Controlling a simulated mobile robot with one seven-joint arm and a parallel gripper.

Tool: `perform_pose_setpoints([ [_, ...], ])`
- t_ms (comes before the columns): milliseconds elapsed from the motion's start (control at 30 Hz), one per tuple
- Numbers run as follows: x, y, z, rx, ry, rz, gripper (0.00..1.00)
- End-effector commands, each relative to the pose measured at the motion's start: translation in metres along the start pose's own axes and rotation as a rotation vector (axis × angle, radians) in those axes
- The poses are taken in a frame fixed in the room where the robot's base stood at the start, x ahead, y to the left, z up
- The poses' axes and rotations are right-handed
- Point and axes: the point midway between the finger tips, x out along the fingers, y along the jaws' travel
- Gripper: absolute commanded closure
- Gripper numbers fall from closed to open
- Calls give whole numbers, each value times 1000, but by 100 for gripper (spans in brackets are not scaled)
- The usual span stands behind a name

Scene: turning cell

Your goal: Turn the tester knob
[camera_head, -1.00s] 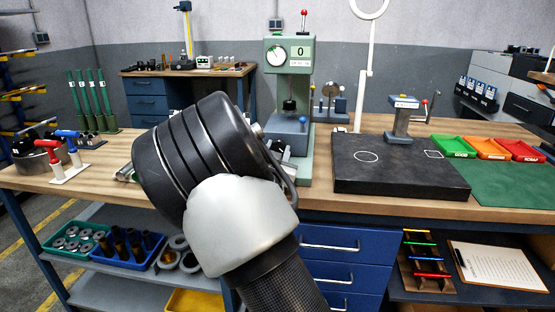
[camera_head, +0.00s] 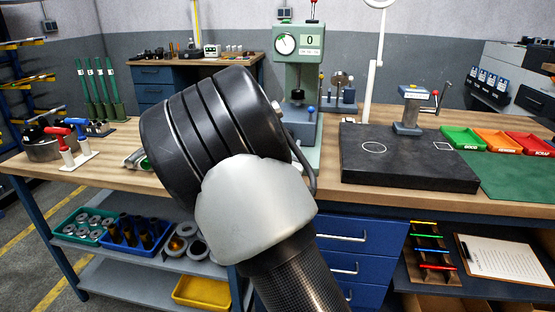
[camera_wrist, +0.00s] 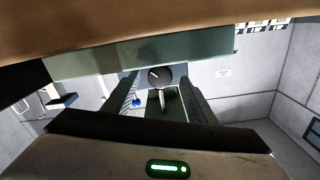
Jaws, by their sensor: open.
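The tester (camera_head: 300,75) is a green upright machine with a round dial and a display reading 0, standing at the middle of the bench. In the wrist view, a dark round knob (camera_wrist: 153,78) with a pale line on its face shows against the green body, between the ends of my fingers. My gripper (camera_wrist: 159,82) is open, one finger on each side of the knob in the picture. I cannot tell whether the fingers touch it. In the head view my arm hides the gripper and the tester's lower left part.
A black slab (camera_head: 408,160) lies right of the tester with a small grey stand (camera_head: 409,110) on it. Green, orange and red trays (camera_head: 497,139) are farther right. A small blue ball (camera_wrist: 137,102) shows near one finger in the wrist view.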

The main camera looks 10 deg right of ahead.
Motion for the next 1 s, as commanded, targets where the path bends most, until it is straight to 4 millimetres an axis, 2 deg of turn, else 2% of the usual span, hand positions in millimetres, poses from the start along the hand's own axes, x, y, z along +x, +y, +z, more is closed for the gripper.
perform_pose_setpoints([
  [300,-80,-2,-1,1,-5,-4,48],
  [500,-122,-1,-1,1,-4,-3,48],
  [700,-145,-1,0,0,-3,-2,48],
  [1000,-150,0,0,-1,-1,-1,48],
])
